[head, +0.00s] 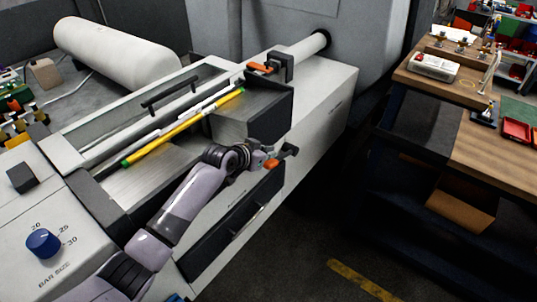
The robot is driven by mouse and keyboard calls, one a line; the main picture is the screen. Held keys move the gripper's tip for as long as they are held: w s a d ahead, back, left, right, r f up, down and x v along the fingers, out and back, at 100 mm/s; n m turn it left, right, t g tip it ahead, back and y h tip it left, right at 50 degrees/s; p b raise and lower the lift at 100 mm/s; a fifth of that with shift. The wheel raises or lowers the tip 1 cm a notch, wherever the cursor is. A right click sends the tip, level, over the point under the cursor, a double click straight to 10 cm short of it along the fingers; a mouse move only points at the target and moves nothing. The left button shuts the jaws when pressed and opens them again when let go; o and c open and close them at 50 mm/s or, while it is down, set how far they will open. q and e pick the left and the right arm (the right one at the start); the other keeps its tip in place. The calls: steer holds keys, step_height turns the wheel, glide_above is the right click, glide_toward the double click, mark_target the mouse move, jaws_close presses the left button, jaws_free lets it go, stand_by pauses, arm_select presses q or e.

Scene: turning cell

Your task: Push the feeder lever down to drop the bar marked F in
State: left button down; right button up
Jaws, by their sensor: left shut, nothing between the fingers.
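The bar feeder (325,95) is a long pale machine with an open top tray. A yellow bar with green ends (185,127) lies slantwise in the tray, beside a pale bar (205,106). No letter F is legible on either. A lever with an orange end (272,163) sticks out from a dark bracket on the feeder's front side. My left gripper (262,158) is shut and empty, right at this orange end; whether they touch I cannot tell. It partly hides the lever. My right gripper is not in view.
A second orange-tipped handle (260,68) sits by a dark block near the feeder's spindle tube (305,48). A blue bar size knob (43,243) is at lower left. A wooden workbench (490,160) stands at right, with open floor (310,250) between.

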arm_select(q)
steer(key=shift+s+a+f+t+b, duration=0.15)
steer(key=shift+f+t+b, duration=0.15)
steer(key=shift+f+b, duration=0.25)
steer(key=shift+h+b, duration=0.3)
steer(key=shift+b, duration=0.15)
steer(key=shift+s+a+f+t+h+b, duration=0.15)
steer(key=shift+s+f+t+h+b, duration=0.2)
steer(key=shift+b, duration=0.35)
steer(key=shift+a+f+t+h+b, duration=0.1)
steer(key=shift+f+t+h+b, duration=0.05)
steer(key=shift+f+t+b, duration=0.4)
step_height(320, 180, down, 8)
steer(key=s+a+t+b, duration=0.1)
steer(key=b, duration=1)
steer(key=shift+s+h, duration=0.3)
steer(key=shift+h, duration=0.1)
steer(key=shift+a, duration=0.1)
